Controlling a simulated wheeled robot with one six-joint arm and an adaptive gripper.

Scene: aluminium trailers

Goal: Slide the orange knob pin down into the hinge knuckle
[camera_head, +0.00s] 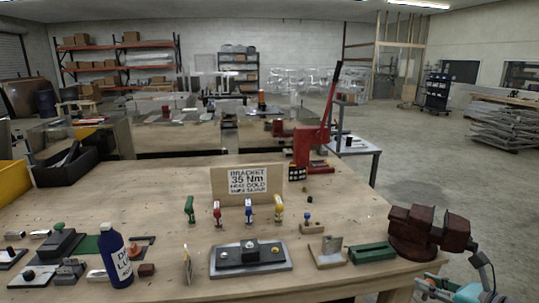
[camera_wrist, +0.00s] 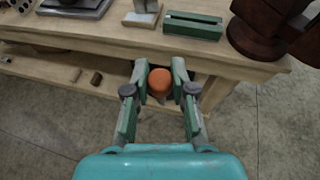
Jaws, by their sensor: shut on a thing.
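My gripper (camera_wrist: 160,76) is shut on the orange knob pin (camera_wrist: 160,88) in the wrist view. The rounded orange knob sits between the two green-padded fingers. The pin's shank is hidden below the knob. The knob appears in front of the bench's front edge, over the shelf and floor side, not over the bench top. In the head view only teal parts of my arm show at the bottom right corner, and the orange knob cannot be made out there. I cannot identify the hinge knuckle with certainty in either view.
A dark red vise (camera_head: 420,232) stands at the bench's right front corner, with a green block (camera_head: 371,253) and a small plate on a base (camera_head: 328,252) to its left. A grey fixture (camera_head: 249,255), coloured upright pieces and a blue bottle (camera_head: 116,257) occupy the bench (camera_head: 150,213).

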